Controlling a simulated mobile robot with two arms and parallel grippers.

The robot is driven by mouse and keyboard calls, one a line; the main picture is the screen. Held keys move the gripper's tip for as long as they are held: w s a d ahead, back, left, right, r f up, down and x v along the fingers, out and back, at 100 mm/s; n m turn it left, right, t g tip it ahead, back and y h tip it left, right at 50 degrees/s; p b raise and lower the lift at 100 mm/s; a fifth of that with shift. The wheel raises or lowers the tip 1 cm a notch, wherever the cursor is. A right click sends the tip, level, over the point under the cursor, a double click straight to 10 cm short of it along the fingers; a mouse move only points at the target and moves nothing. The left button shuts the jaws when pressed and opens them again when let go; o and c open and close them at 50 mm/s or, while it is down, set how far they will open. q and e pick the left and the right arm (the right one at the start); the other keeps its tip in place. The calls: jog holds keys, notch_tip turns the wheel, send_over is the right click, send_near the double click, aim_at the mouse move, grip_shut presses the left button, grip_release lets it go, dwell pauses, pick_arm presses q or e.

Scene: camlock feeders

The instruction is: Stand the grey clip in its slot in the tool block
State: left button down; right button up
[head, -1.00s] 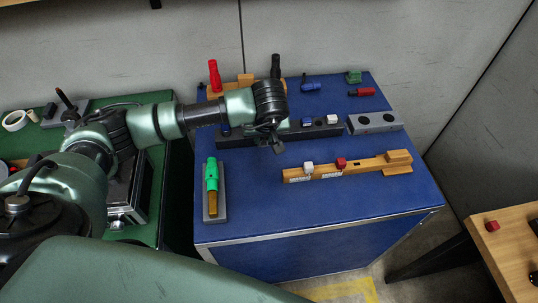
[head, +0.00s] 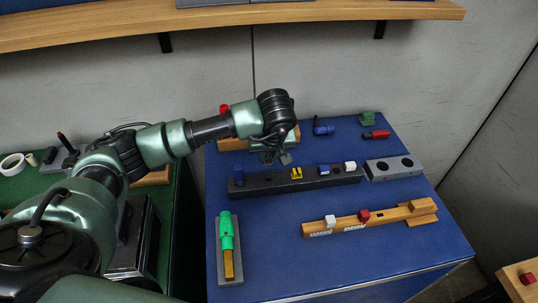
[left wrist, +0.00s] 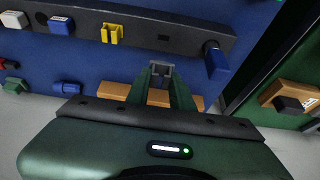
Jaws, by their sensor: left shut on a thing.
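My left gripper (head: 280,156) is shut on the small grey clip (left wrist: 162,71), which sits between its fingertips in the left wrist view. In the head view the clip (head: 286,159) shows just behind the tool block. The tool block (head: 265,186) is a long dark bar on the blue table. It carries a blue piece (head: 238,174) at its left end, a yellow clip (head: 296,173), another blue piece (head: 324,169) and a white one (head: 350,166). An empty slot (left wrist: 163,38) shows between the yellow clip and the end blue piece. My right gripper is not in view.
A grey block with two holes (head: 395,168) stands right of the tool block. In front lie a wooden rail (head: 350,222) with white and red pieces and a green-handled tool on a grey base (head: 230,272). A wooden shelf (head: 230,22) crosses above. The table's middle front is clear.

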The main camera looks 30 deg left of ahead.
pick_arm(q)
notch_tip(320, 180, down, 5)
jog(key=b, duration=0.4)
jog(key=shift+f+b, duration=0.3)
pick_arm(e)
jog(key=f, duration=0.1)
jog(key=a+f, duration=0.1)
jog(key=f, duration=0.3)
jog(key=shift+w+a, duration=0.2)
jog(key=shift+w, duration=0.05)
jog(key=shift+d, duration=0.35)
pick_arm(q)
jog(key=shift+f+b, duration=0.9)
jog(key=shift+f, duration=0.05)
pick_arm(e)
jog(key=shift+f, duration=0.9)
pick_arm(q)
jog(key=shift+s, duration=0.1)
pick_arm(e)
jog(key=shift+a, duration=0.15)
